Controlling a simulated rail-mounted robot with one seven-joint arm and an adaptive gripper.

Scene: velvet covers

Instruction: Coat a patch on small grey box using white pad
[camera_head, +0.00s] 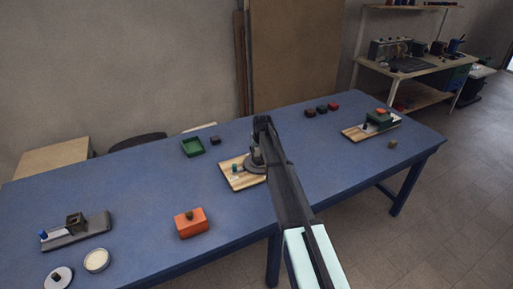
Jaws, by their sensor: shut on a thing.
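My gripper (257,166) is at the far end of my arm, over the right part of a light wooden board (240,184) near the table's middle. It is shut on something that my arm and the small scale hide. A small teal-topped piece (235,168) stands on the board just left of the gripper. A small grey-olive box (75,222) sits on a grey board (90,231) at the table's left, well away from the gripper. I cannot make out the white pad for certain; a white round piece with a dark centre (58,277) lies at the front left.
The blue table (135,200) also holds a cream round dish (97,261), an orange box (188,226), a green tray (193,147), a dark block (215,140), several reddish dark blocks (321,109) and a loaded right-hand board (352,133). The left middle is clear.

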